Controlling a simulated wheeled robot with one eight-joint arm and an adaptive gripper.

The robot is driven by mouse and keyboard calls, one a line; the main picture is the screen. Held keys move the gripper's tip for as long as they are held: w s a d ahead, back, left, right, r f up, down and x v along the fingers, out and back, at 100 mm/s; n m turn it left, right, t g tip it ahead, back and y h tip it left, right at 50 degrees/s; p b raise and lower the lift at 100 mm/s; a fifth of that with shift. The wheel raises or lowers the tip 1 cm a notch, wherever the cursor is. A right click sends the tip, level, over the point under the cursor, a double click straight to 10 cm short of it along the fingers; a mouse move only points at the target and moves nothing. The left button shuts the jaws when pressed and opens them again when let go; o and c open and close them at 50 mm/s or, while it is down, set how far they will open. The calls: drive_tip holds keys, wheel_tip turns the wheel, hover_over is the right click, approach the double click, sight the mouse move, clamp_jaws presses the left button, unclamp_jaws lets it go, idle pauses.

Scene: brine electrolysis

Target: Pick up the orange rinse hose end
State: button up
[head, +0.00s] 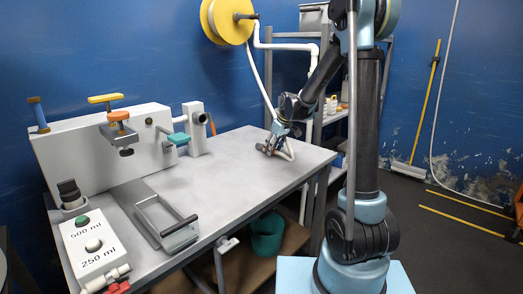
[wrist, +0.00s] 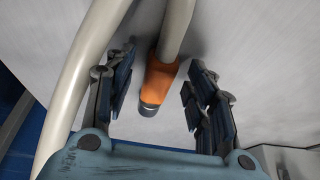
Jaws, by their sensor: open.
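The orange rinse hose end (wrist: 160,78) shows in the wrist view as an orange sleeve with a dark grey tip, fitted on a pale hose (wrist: 176,28). It lies at the grey tabletop, between the two fingers of my gripper (wrist: 158,100). The fingers stand apart on either side of it, with a visible gap on the right and a smaller one on the left. In the head view my gripper (head: 270,149) is low over the far right part of the table. There the hose end is mostly hidden by the gripper.
A second stretch of pale hose (wrist: 82,80) runs past the left finger. The hose hangs from a yellow reel (head: 226,20) on the blue wall. The grey worktable (head: 235,170) is clear in its middle. A white valve panel (head: 105,150) and a metal frame (head: 165,222) stand left.

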clamp_jaws()
drive_tip(key=shift+r, duration=0.15)
